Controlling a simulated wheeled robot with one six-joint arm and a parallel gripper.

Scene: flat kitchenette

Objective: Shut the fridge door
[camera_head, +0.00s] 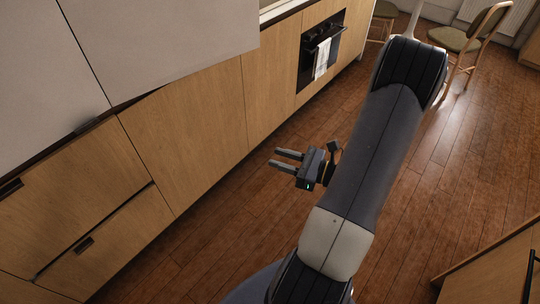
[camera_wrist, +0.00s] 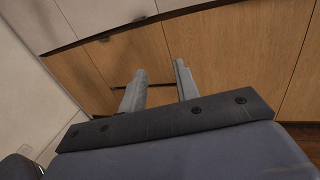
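No fridge door can be made out for certain in either view. Pale grey flat panels (camera_head: 170,35) fill the upper left of the head view, above wooden fronts; I cannot tell whether any of them belongs to the fridge. My gripper (camera_head: 274,157) is held out over the floor, pointing left toward the wooden fronts and apart from them. In the wrist view its two fingers (camera_wrist: 160,68) stand apart with nothing between them. No handle is near the fingertips.
Wooden drawers (camera_head: 75,195) with dark handle slots and a plain wooden front (camera_head: 190,135) line the left. A dark oven (camera_head: 320,50) with a white towel (camera_head: 322,60) is farther along. Chairs (camera_head: 470,40) stand at the back. Wooden furniture (camera_head: 490,272) is lower right. Floor between (camera_head: 235,225) is clear.

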